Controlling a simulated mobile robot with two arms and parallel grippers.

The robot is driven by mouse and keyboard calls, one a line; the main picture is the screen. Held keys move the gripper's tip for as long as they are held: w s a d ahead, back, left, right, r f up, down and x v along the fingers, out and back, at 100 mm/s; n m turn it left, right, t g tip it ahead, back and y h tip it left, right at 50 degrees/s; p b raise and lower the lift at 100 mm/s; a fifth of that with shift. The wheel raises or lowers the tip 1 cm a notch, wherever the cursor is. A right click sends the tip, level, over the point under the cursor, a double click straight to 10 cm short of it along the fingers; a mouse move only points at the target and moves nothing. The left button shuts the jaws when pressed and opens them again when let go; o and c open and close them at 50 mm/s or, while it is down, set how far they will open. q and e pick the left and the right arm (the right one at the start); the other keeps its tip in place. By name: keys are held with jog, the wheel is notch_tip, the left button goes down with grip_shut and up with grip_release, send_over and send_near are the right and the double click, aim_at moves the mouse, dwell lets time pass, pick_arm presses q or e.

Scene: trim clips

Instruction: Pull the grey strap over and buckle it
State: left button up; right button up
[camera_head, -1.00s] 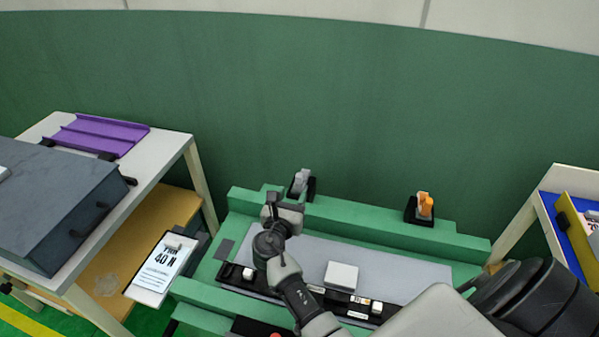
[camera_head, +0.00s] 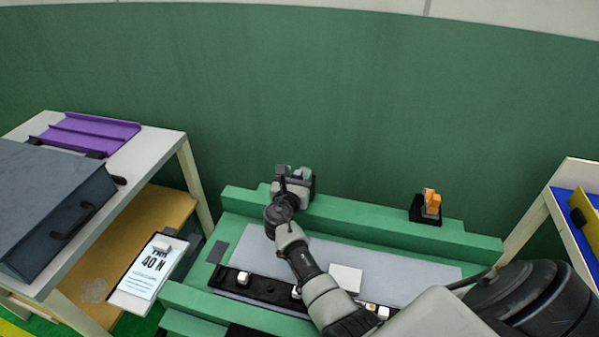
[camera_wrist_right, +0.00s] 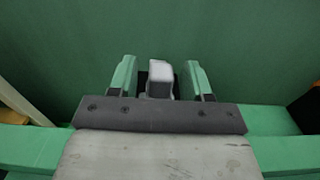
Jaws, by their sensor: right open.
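A grey upright piece (camera_wrist_right: 160,75) stands in a black holder in the right wrist view. It looks like the end of the grey strap, but no strap length or buckle can be made out. My right gripper (camera_head: 294,175) is at the back ledge of the green bench, at the left in the head view. In the right wrist view its two green fingers (camera_wrist_right: 159,66) are open, one on each side of the grey piece, with gaps visible. In the head view the gripper hides most of that piece. My left gripper is not in view.
An orange piece in a black holder (camera_head: 427,208) stands farther right on the bench's back ledge. A grey plate (camera_head: 400,262) and a black strip with white blocks (camera_head: 262,288) lie in front. A "40 N" card (camera_head: 150,270) is at left.

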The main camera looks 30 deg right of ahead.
jog(key=shift+x, duration=0.95)
jog(key=shift+c, duration=0.2)
grip_shut()
